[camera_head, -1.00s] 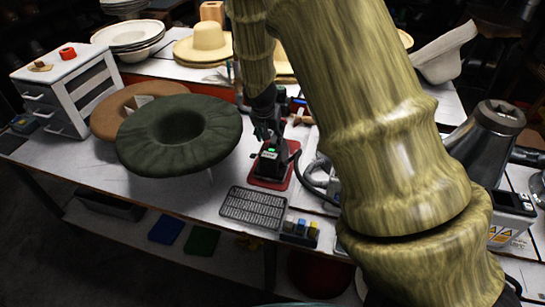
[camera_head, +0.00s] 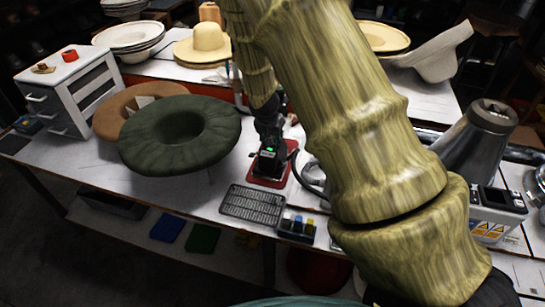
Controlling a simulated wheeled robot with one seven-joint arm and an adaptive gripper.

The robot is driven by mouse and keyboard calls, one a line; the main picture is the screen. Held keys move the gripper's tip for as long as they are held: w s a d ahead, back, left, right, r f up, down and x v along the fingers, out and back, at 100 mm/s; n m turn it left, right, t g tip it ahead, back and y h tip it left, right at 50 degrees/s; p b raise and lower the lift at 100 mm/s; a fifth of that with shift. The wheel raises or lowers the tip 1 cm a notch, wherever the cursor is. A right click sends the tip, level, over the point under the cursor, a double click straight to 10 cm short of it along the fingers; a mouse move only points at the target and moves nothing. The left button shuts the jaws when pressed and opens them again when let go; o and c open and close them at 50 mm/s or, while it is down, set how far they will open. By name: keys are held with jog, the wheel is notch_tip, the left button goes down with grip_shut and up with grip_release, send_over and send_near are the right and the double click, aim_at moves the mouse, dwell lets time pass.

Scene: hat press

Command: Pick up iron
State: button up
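The iron (camera_head: 267,159) is a small dark appliance with a green light. It stands on a red mat (camera_head: 257,179) on the white table, right of the dark green hat. My arm reaches over from the right. My gripper (camera_head: 268,134) points down at the top of the iron, overlapping its upper part in this view. The fingers are small and dark against the dark iron, so I cannot tell whether they are open or shut, or whether they touch it.
A dark green hat (camera_head: 165,153) and a brown hat (camera_head: 108,117) lie left of the iron. A metal cone-shaped device (camera_head: 480,139) stands to the right.

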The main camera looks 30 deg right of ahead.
grip_shut()
jog(key=shift+r, duration=0.15)
jog(key=shift+r, duration=0.1)
jog(key=shift+w+r, duration=0.1)
jog(key=shift+r, duration=0.7)
jog(key=shift+r+b, duration=1.1)
jog(key=shift+r, duration=2.8)
notch_tip(320, 180, up, 7)
jog(key=p, duration=0.4)
jog(key=shift+f+p, duration=0.15)
jog(key=shift+p, duration=0.25)
